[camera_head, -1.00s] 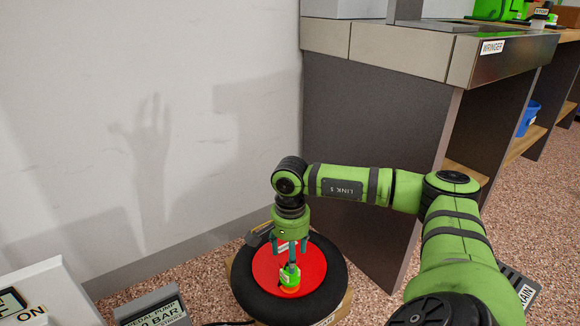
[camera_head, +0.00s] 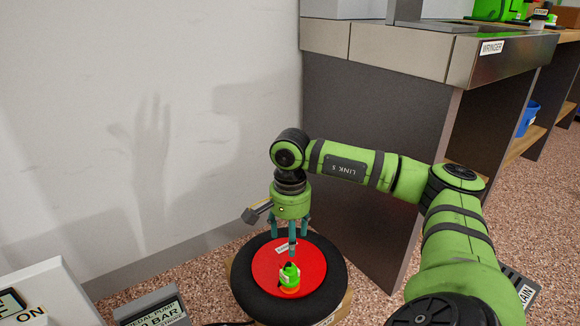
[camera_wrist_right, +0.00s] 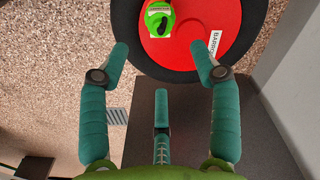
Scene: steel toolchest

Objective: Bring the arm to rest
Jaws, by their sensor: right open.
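My right arm comes in from the lower right in the head view. Its gripper (camera_head: 290,236) points down above a black wheel with a red hub (camera_head: 308,262). In the right wrist view the teal fingers (camera_wrist_right: 160,68) are spread wide with nothing between them. A small green device (camera_head: 289,275) stands on the red hub, apart from the fingers. It also shows beyond the fingertips in the wrist view (camera_wrist_right: 159,18). My left gripper is not in view.
A grey bench (camera_head: 385,150) labelled WRINGER stands right of the wheel, close to my arm. A white wall (camera_head: 150,120) rises behind. A grey pedal pump box (camera_head: 152,308) and a white panel (camera_head: 55,290) are at the lower left. Speckled floor (camera_head: 205,275) lies between.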

